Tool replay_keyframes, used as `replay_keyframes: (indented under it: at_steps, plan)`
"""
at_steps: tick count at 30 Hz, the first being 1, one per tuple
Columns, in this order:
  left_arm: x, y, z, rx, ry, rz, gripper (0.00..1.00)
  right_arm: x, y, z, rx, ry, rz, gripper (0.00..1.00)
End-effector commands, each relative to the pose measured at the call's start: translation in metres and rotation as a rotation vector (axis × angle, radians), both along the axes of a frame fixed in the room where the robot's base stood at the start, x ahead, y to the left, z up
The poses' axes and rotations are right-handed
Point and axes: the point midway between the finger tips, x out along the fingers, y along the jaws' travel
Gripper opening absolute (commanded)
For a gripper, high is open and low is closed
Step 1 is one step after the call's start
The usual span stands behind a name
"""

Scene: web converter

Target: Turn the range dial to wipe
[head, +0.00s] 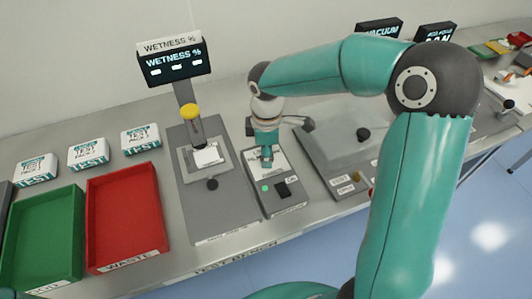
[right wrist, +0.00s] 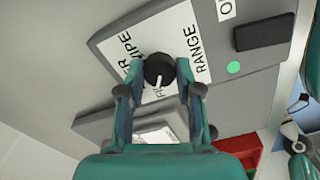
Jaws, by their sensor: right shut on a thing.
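The range dial (right wrist: 158,70) is a black round knob with a white pointer line, on a grey panel with a white label plate (right wrist: 190,33). In the right wrist view the pointer points toward the bottom of the picture. I read "RANGE" to the right of the knob and "WIPE" at its upper left; other lettering is partly hidden. My right gripper (right wrist: 161,80) has a finger on each side of the dial and is shut on it. In the head view my right gripper (head: 266,160) comes down over the grey control box (head: 284,210) and hides the dial. My left gripper is not in view.
The control box also has a green light (head: 265,188) and a black switch (head: 283,189). A red waste tray (head: 125,215) and a green tray (head: 42,240) lie further left.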

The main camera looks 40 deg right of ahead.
Motion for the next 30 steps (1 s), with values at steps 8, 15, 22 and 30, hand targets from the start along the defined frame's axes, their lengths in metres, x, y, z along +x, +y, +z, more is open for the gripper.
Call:
replay_keyframes:
  at_steps: [8, 15, 22, 30]
  plan:
    - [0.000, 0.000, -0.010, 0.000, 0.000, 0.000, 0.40, 0.001, 0.000, -0.001, -0.001, -0.006, -0.170, 0.00]
    - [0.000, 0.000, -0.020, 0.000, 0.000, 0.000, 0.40, 0.002, -0.001, -0.001, -0.002, -0.006, -0.389, 0.00]
    - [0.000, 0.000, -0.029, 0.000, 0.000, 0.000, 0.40, 0.002, -0.001, 0.000, -0.001, -0.007, -0.607, 0.00]
    - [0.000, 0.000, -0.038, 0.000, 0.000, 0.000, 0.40, 0.002, 0.000, 0.000, 0.000, -0.008, -0.863, 0.00]
